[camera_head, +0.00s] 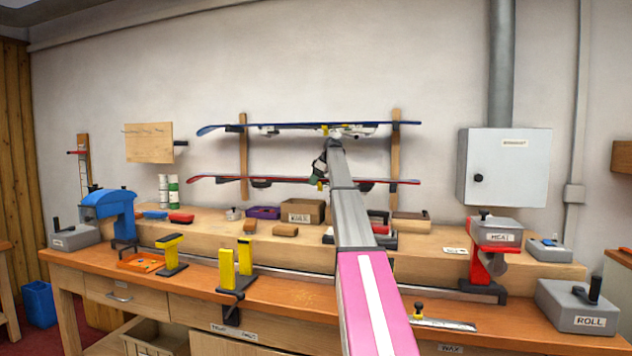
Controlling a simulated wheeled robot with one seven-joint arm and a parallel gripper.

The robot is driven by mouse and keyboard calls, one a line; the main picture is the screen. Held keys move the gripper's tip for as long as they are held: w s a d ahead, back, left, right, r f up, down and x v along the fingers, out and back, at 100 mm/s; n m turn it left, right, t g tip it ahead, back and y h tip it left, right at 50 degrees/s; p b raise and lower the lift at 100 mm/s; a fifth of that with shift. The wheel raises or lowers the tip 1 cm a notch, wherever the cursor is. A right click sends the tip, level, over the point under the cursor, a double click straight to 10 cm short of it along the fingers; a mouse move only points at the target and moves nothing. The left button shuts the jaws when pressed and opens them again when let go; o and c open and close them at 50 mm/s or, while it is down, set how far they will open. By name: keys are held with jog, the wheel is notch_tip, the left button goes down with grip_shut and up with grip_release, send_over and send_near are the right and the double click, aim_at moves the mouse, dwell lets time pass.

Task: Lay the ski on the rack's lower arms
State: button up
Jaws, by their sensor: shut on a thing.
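The rack's two wooden uprights, left (243,158) and right (396,150), stand against the back wall. A blue ski (290,126) lies level across the upper part. A red ski (225,180) lies level across the lower part, spanning both uprights, with dark fittings under it. My arm reaches away from the camera, and my gripper (319,172) is shut on the red ski near its middle. The fingers are small and partly hidden. The lower arms are hard to make out, so I cannot tell whether the ski touches them.
Below the rack, a wooden shelf block on the bench (130,283) holds a brown box (303,211), a purple tray (263,213) and brushes. A red machine (490,250) and grey wall box (505,165) are right.

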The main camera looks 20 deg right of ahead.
dwell(0.3)
jog(key=o, duration=1.2)
jog(key=shift+o, duration=0.3)
jog(key=shift+f, duration=0.1)
jog(key=v, duration=1)
jog(key=shift+s+d+r, duration=0.15)
jog(key=shift+d+r, duration=0.05)
jog(key=shift+r, duration=0.25)
jog(key=shift+s, duration=0.1)
